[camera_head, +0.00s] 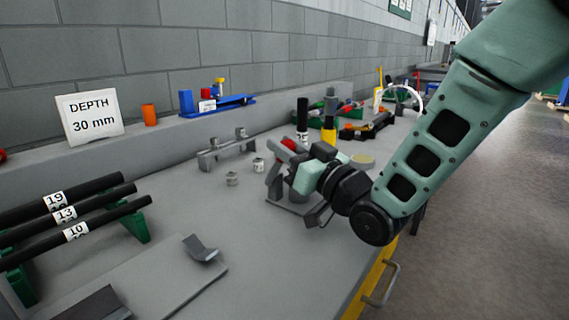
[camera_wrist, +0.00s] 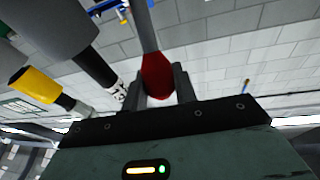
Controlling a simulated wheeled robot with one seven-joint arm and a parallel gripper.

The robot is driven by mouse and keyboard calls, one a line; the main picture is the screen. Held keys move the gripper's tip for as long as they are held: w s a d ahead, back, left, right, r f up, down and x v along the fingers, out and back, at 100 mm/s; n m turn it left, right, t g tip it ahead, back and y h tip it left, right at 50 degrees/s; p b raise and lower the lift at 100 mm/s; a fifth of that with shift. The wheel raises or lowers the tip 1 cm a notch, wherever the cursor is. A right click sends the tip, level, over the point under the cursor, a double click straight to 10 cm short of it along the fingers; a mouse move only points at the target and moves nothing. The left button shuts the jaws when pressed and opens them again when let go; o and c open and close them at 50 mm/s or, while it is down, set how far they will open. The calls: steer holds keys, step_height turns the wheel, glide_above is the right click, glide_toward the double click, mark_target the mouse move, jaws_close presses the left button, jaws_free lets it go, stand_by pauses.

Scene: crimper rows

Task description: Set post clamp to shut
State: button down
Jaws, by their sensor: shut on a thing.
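The post clamp (camera_head: 290,207) stands on the grey bench in the middle of the head view, a grey metal body on a flat base. Its red handle grip (camera_head: 288,144) shows at the upper left of my gripper (camera_head: 296,157). In the wrist view the red grip (camera_wrist: 157,76) sits between the two dark fingers of my gripper (camera_wrist: 158,82), which are shut on it. A grey lever runs up from the grip there. My gripper hides much of the clamp, so its jaw position cannot be told.
A black post (camera_head: 302,112) and a yellow-banded post (camera_head: 329,134) stand just behind the clamp. Black numbered bars (camera_head: 75,231) are at the near left. The bench between is clear.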

steer(key=shift+s+d+f, duration=0.1)
stand_by(0.3)
steer(key=c, duration=1.1)
jaws_free()
steer(key=shift+b+v, duration=0.35)
steer(key=shift+v, duration=3.4)
